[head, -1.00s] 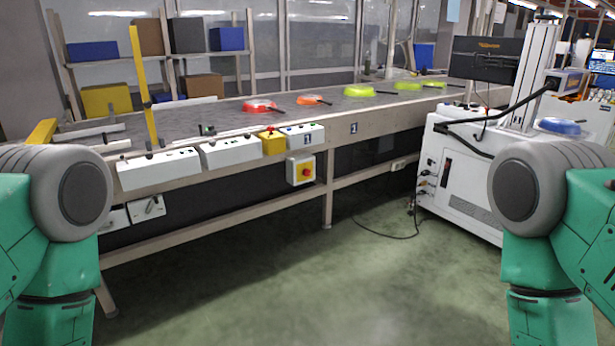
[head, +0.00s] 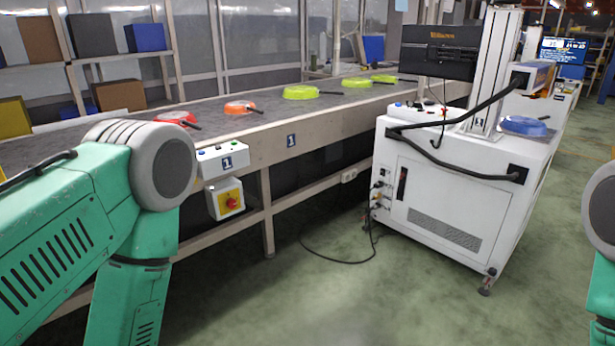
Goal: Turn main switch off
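A red rotary knob on a yellow plate (head: 231,203) sits on a white box (head: 212,205) under the conveyor's front edge. It looks like a main switch, but its marking is too small to read. A black switch with a little red (head: 402,183) is on the side of the white cabinet (head: 440,200) at the right. I cannot tell what it controls. My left arm is just left of the red knob in the picture. Neither of my grippers shows. Only the upper parts of my arms are in view.
The conveyor (head: 300,130) carries red, orange and green pans. A blue pan (head: 524,126) lies on the cabinet. A black cable (head: 335,258) lies on the floor. Green floor (head: 390,310) ahead is clear.

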